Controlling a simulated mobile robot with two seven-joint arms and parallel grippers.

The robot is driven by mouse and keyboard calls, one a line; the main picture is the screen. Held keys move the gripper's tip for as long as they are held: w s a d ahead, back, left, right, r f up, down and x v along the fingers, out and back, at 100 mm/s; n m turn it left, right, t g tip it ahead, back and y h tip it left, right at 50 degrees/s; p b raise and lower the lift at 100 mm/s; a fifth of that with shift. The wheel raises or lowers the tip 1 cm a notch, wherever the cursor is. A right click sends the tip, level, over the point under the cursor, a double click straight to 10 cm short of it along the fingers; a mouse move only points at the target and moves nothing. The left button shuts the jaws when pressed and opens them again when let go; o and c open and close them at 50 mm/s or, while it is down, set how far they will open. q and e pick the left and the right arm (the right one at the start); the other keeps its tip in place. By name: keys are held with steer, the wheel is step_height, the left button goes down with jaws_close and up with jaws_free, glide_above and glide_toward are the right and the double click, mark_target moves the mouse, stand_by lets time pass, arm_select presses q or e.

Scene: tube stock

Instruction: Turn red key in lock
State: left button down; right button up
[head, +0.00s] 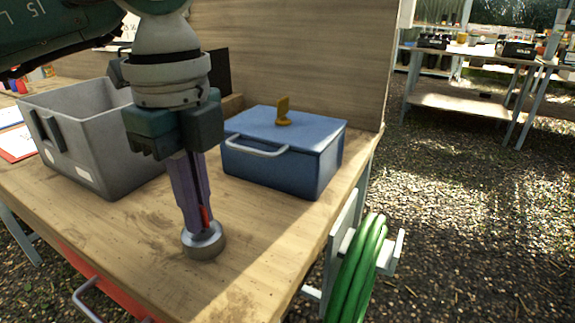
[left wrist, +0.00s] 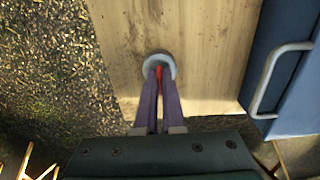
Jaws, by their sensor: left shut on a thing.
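The lock (head: 204,241) is a round grey metal cylinder standing on the wooden workbench, near its front edge. The red key (head: 206,217) stands up from the lock, mostly hidden between the purple fingers. My left gripper (head: 197,224) points down over the lock with its fingers shut on the red key. In the left wrist view the grey ring of the lock (left wrist: 160,61) surrounds the fingertips, and a strip of the red key (left wrist: 159,74) shows between the fingers. How deep the key sits in the lock is hidden. My right gripper is not in view.
A blue box (head: 320,165) with a handle and a yellow knob stands right of the lock, behind it. A grey bin (head: 85,150) stands at left. A green hose (head: 362,270) hangs at the bench's right side. Bare wood surrounds the lock.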

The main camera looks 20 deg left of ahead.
arm_select(q)
steer(key=m, duration=0.4)
steer(key=shift+b, duration=0.4)
steer(key=shift+m, duration=1.5)
steer(key=m+b, duration=0.1)
steer(key=m, duration=0.2)
steer(key=m+b, duration=0.1)
steer(key=m, duration=0.3)
